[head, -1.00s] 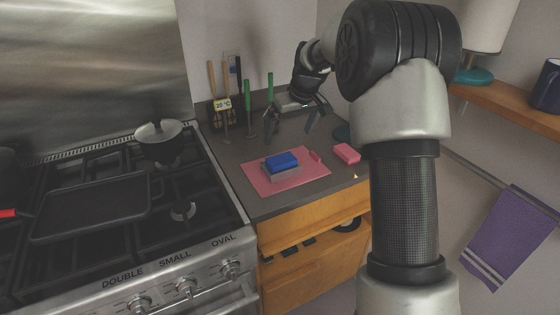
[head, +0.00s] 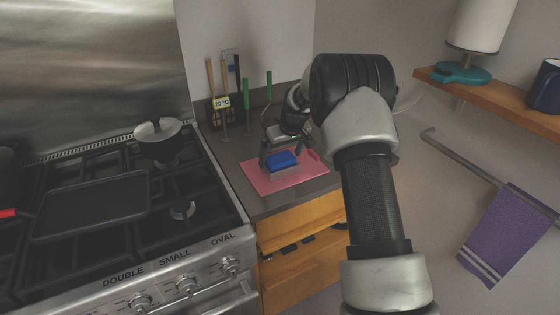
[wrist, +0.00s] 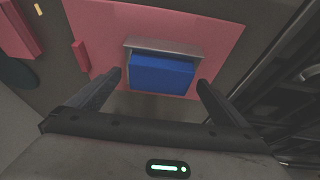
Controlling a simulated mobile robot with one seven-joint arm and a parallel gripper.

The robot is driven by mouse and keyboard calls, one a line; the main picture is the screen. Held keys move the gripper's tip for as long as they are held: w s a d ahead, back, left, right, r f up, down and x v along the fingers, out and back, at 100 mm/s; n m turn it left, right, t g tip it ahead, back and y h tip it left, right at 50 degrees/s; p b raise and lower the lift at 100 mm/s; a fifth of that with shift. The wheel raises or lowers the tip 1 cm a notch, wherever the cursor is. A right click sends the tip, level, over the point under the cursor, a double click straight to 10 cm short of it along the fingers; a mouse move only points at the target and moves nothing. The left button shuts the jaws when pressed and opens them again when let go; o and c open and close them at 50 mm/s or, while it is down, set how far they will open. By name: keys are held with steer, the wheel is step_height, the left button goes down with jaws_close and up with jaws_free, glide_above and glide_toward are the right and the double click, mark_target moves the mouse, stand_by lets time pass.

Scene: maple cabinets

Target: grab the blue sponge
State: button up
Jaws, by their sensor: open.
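The blue sponge (head: 282,160) sits on top of a grey block-like piece (head: 284,173) on a pink mat (head: 262,185) on the counter. In the wrist view the blue sponge (wrist: 162,74) lies ahead of and between my two fingers, with the grey piece (wrist: 165,46) along its far edge. My gripper (wrist: 160,82) is open and empty. In the head view my gripper (head: 283,151) is just above and behind the sponge, with a finger to its left. Whether the fingers flank the sponge's sides at its height I cannot tell.
A small pink object (wrist: 80,56) lies on the mat's edge, and a larger pink block (wrist: 17,30) lies off it. Utensils (head: 225,95) stand against the back wall.

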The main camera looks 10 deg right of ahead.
steer(key=c, duration=1.1)
